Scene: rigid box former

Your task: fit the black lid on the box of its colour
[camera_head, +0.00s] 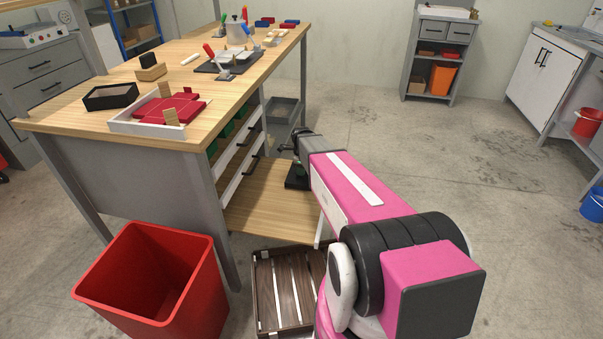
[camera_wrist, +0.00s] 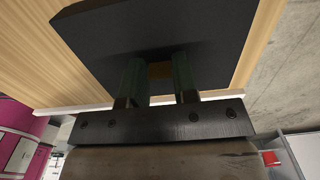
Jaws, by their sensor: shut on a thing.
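My gripper (camera_head: 298,163) is to the right of the workbench, above the right edge of its low shelf. Its two green fingers (camera_wrist: 160,80) are shut on a tan part in the middle of the black lid (camera_wrist: 150,30). The lid fills the upper part of the wrist view; in the head view the lid (camera_head: 296,178) shows as a small dark plate below the gripper, apart from any box. The open black box (camera_head: 110,97) stands on the near left of the workbench top, and nothing covers it.
A white tray (camera_head: 122,127) with red pieces sits right of the black box on the workbench (camera_head: 60,118). A wooden holder (camera_head: 151,73) with a dark piece and a grey fixture (camera_head: 222,68) stand behind. A red bin (camera_head: 150,270) and slatted crate (camera_head: 283,290) are on the floor.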

